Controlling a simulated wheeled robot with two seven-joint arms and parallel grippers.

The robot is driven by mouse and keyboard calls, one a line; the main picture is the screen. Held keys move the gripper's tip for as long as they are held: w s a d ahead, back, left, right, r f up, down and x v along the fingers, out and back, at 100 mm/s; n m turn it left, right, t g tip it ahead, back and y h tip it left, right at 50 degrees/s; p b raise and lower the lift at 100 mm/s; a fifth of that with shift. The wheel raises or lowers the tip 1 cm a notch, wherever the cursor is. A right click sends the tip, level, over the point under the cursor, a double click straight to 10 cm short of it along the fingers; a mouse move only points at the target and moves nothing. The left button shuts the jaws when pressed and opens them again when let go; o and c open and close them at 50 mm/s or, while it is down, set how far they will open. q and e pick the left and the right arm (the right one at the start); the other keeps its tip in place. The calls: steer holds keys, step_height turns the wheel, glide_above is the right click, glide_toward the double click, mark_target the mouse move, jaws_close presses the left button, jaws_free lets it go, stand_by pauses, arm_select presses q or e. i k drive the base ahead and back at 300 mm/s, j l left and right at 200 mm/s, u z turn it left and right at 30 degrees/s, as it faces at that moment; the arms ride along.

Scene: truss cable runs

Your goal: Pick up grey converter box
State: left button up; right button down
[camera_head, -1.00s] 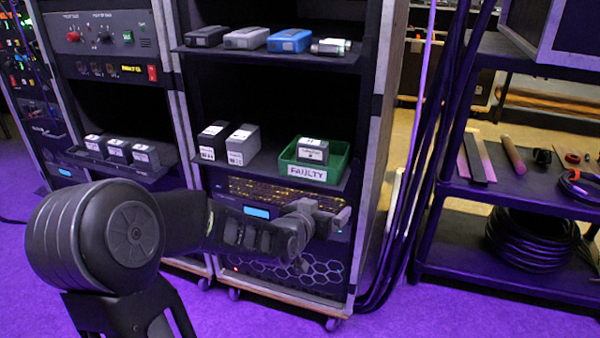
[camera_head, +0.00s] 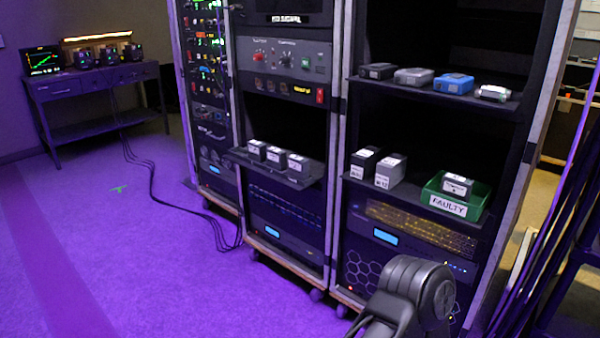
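The grey converter box (camera_head: 414,77) sits on the upper shelf of the right-hand rack, between a black box (camera_head: 377,71) and a blue box (camera_head: 454,83). A silver box (camera_head: 494,93) stands at the right end of that row. Neither of my grippers shows in this view. Only a dark rounded part of one of my arms shows at the bottom right, well below the shelf and apart from the box.
A green bin (camera_head: 474,207) labelled FAULTY holds a dark box on the lower shelf. Two boxes (camera_head: 365,162) stand left of it. Three boxes sit on the middle rack's tray (camera_head: 240,153). A desk (camera_head: 55,90) stands far left. The purple floor at left is mostly clear.

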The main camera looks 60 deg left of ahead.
mark_target(298, 168)
steer(key=i+j, duration=0.25)
steer(key=i, duration=0.2)
steer(key=u, duration=2.25)
